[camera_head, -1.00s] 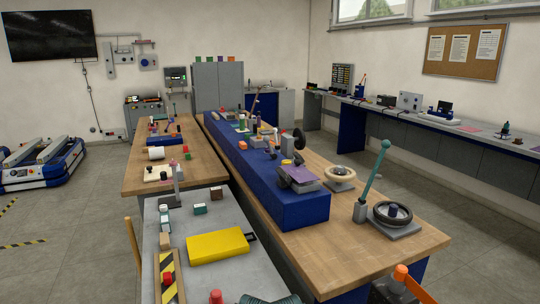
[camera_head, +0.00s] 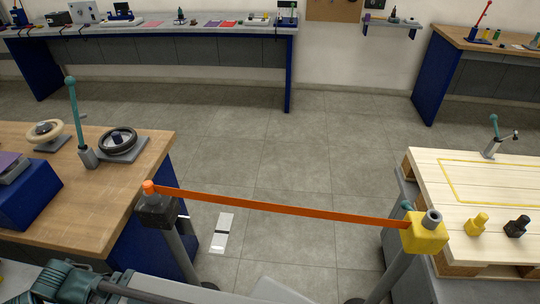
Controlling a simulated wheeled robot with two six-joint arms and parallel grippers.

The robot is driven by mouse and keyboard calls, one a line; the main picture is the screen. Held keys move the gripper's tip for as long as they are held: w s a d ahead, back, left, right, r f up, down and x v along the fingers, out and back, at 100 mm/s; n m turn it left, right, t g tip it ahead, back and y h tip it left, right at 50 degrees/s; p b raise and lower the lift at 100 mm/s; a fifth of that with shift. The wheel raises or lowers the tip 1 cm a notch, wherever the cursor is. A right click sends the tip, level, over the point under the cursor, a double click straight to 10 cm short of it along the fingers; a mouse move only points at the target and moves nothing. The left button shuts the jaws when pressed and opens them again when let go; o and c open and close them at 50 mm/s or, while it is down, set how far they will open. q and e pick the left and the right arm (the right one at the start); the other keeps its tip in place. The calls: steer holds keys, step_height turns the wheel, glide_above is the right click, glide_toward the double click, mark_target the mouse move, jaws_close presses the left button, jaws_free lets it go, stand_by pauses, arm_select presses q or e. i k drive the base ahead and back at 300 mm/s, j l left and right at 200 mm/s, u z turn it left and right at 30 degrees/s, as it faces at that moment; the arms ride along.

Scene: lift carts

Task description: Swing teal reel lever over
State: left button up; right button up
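Several teal parts show, and I cannot tell which is the reel lever. A tall teal lever (camera_head: 76,115) with a ball top stands nearly upright in a grey block on the wooden table, beside a black handwheel (camera_head: 118,142). A smaller teal-topped lever (camera_head: 494,128) stands on a grey base on the pallet at right. A small teal knob (camera_head: 407,207) sits by the yellow post head (camera_head: 426,236). A teal ribbed machine (camera_head: 62,283) with a dark rod is at bottom left, cut by the frame edge. Neither of my grippers shows.
An orange belt (camera_head: 280,208) stretches from a black post head (camera_head: 156,212) to the yellow one, across the gap between table and pallet (camera_head: 460,190). Yellow and black knobs (camera_head: 517,226) stand on the pallet. Open floor (camera_head: 300,150) lies beyond the belt, up to the blue-legged bench.

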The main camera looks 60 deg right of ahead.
mark_target(406, 205)
steer(key=l+z, duration=0.15)
steer(key=z, duration=2.05)
steer(key=i, duration=2.75)
steer(key=j+z, duration=0.1)
steer(key=z, duration=3.45)
steer(key=k+j+z, duration=0.15)
steer(key=z, duration=0.25)
